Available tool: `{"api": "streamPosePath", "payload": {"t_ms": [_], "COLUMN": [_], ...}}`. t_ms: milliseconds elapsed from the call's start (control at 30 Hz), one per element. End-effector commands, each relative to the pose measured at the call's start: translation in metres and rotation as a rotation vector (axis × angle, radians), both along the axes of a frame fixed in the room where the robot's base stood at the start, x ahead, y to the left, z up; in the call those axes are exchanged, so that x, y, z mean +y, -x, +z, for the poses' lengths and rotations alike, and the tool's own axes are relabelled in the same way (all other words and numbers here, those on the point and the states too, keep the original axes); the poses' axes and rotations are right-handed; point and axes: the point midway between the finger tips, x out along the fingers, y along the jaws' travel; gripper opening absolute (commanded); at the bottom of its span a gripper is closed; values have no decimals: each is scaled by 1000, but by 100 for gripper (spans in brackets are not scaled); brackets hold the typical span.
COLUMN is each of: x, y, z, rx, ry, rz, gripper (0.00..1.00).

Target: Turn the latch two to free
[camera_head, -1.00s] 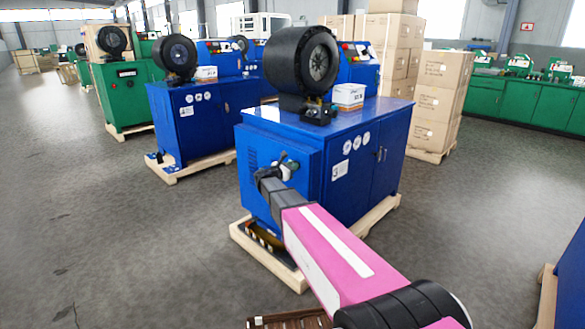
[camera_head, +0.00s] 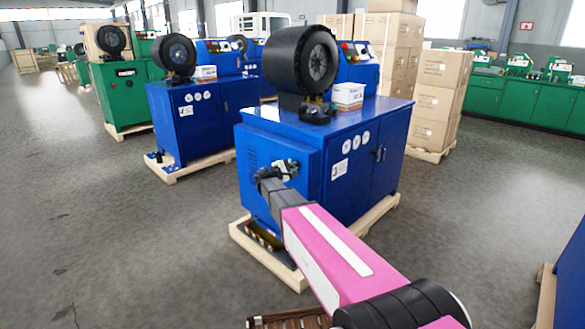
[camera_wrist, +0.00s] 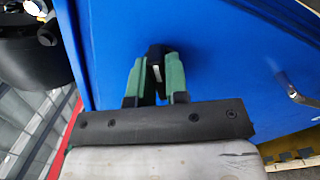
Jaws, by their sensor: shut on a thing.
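The latch (camera_wrist: 155,52) is a small black knob with a white mark, set on the blue side panel (camera_wrist: 205,35) of a machine. In the wrist view it stands between the green fingers of my gripper (camera_wrist: 156,75), which is shut on it. In the head view my gripper (camera_head: 284,168) reaches the left side panel of the nearest blue machine (camera_head: 345,170), and the latch cannot be made out behind it. A silver handle (camera_wrist: 303,97) sits on the panel at the right of the wrist view, apart from my gripper.
The machine stands on a wooden pallet (camera_head: 376,217) and carries a black round head (camera_head: 290,62) and a small box (camera_head: 348,95). Another blue machine (camera_head: 190,115) stands behind to the left. Stacked cartons (camera_head: 440,95) stand behind right. The floor at left is clear.

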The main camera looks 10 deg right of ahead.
Motion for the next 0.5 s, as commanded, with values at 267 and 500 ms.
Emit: {"api": "streamPosePath", "payload": {"t_ms": [267, 500], "x": [0, 0], "y": [1, 1], "z": [-2, -3], "rx": [-193, -318], "ry": [-142, -232], "rz": [0, 1], "gripper": [0, 0]}}
